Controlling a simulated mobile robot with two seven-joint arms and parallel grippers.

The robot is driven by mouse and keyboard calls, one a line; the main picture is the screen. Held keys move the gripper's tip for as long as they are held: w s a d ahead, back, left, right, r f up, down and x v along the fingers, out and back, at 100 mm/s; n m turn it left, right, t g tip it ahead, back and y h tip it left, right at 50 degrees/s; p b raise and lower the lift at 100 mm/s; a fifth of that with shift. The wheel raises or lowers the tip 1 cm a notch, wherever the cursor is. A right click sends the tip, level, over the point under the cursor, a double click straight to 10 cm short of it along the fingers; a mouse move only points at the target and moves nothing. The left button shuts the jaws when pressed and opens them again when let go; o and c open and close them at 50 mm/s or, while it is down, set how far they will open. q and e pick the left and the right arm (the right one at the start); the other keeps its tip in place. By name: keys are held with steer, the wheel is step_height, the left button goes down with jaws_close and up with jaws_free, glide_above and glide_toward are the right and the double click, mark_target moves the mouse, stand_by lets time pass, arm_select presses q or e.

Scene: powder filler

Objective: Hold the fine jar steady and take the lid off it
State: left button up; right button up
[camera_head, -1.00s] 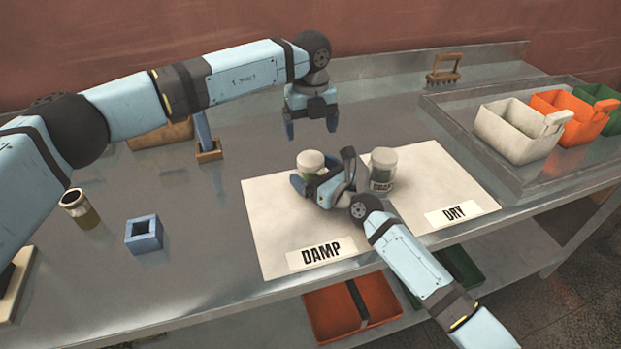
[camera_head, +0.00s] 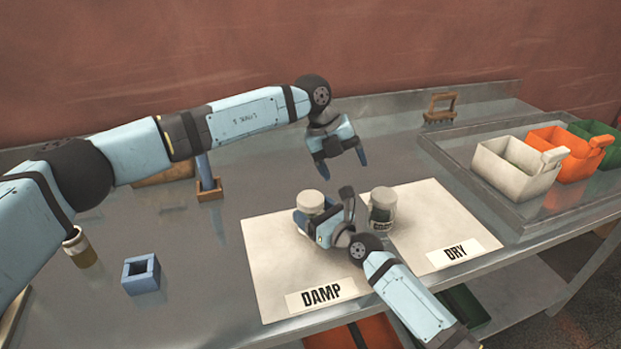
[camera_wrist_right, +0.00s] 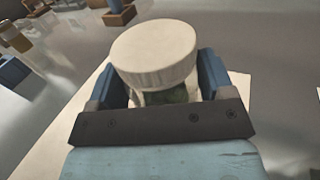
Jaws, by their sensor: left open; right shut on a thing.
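The jar in my right gripper (camera_head: 324,214) has a wide white lid (camera_head: 310,200) on and stands on the damp mat (camera_head: 272,265). I take it as the fine jar (camera_head: 316,211); its label is hidden. In the right wrist view the lid (camera_wrist_right: 155,52) sits above the two blue fingers, which are shut around the jar's body, mostly hidden below the lid. My left gripper (camera_head: 343,170) is open and empty, pointing down, above and slightly right of that jar, apart from it.
The dry mat (camera_head: 440,215) lies on the right. White (camera_head: 515,170), orange (camera_head: 570,150) and green bins stand in a tray. A blue square holder (camera_head: 141,274) is at the left.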

arm_select(q)
steer(key=w+d+r+m+t+h, duration=0.2)
steer(key=d+r+m+h, duration=0.1)
steer(key=d+r+h, duration=0.65)
steer(key=w+a+r+n+t+y, duration=0.1)
steer(key=w+a+r+n+t, duration=0.25)
steer(key=w+t, duration=0.2)
steer(key=w+a+r+n+t+y, duration=0.1)
steer(key=w+a+r+n+t, duration=0.15)
steer(key=w+n+t, duration=0.35)
steer(key=w+a+f+y, duration=0.2)
steer(key=a+f+y, duration=0.35)
steer(key=y, duration=0.25)
steer(key=m+g+y, duration=0.5)
steer(key=m+g, duration=0.2)
steer(key=g, duration=0.6)
glide_above(311, 198)
steer(key=shift+t+h, duration=0.25)
step_height(311, 198, down, 12)
steer(key=shift+w+r, duration=0.15)
steer(key=shift+r, duration=0.05)
steer(key=shift+s+f+m, duration=0.2)
steer(key=shift+m, duration=0.05)
steer(key=shift+f, duration=0.4)
step_height(311, 198, down, 7)
steer(key=shift+r, duration=0.1)
